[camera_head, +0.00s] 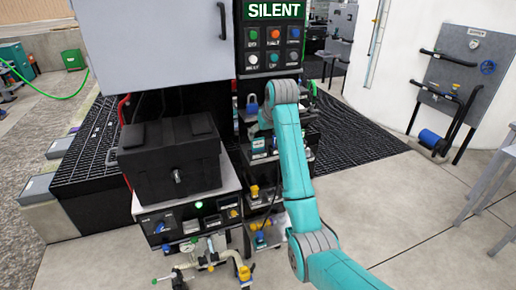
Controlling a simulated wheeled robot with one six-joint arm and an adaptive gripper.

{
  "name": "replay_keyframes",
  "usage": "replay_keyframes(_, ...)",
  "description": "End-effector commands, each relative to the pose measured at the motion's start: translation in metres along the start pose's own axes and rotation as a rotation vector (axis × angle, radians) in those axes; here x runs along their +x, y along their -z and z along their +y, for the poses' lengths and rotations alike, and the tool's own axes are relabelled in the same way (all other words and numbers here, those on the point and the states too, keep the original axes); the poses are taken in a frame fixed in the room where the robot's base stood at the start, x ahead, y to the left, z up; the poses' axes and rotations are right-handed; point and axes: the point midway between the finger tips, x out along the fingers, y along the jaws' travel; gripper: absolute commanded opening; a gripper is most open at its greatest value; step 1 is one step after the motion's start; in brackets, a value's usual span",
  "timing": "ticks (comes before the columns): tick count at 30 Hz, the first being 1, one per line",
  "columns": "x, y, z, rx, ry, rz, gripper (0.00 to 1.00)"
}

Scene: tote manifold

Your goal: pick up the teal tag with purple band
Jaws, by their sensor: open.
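I cannot make out a teal tag with a purple band in the head view; at this size the small coloured items cannot be told apart. Several small blue, teal and white items (258,146) sit on a dark shelf left of my teal arm. Yellow and dark items (254,191) sit lower in the same rack. My arm rises from the bottom right and bends over in front of the rack. It covers part of the shelves. My gripper is hidden behind the arm's upper end, so its fingers do not show.
A black case (170,155) stands on a panelled unit (190,222) left of the rack. A control panel (272,45) marked SILENT hangs above. Pipes with valves (205,262) stand low in front. The floor at right (400,200) is clear up to a grey stand.

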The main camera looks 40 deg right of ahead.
Motion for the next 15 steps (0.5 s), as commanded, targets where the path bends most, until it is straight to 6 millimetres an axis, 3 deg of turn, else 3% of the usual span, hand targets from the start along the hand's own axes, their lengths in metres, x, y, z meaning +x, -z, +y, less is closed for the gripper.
replay_keyframes(3, 0.018, -0.001, 0.0, 0.0, 0.0, -0.003, 0.83)
replay_keyframes(15, 0.054, 0.001, -0.004, -0.001, 0.0, -0.002, 0.83)
